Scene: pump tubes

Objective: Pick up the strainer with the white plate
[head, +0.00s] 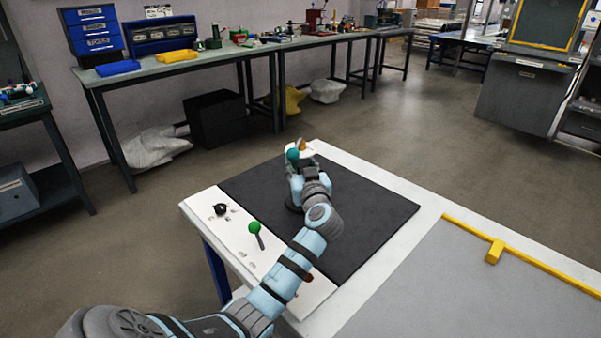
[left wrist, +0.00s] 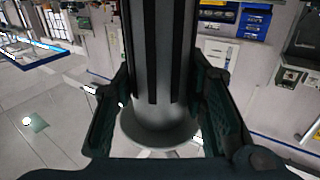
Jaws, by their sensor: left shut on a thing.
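In the left wrist view a grey cylinder with dark lengthwise slots, the strainer (left wrist: 148,60), stands between the fingers of my left gripper (left wrist: 158,105). A pale round plate (left wrist: 155,138) flares out at its lower end in the picture. The gripper is shut on the strainer. In the head view my left gripper (head: 300,163) is at the far part of the dark mat, largely hidden by its own arm. A small white part (head: 304,147), an orange-brown tip (head: 301,144) and a teal round part (head: 292,154) show there; I cannot tell how they join. My right gripper is not in view.
The black mat (head: 375,215) lies on a white table (head: 395,180). A white panel at its left bears a black knob (head: 221,209) and a green-headed lever (head: 254,228). A yellow-edged grey surface (head: 480,285) is at right. The mat's right side is clear.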

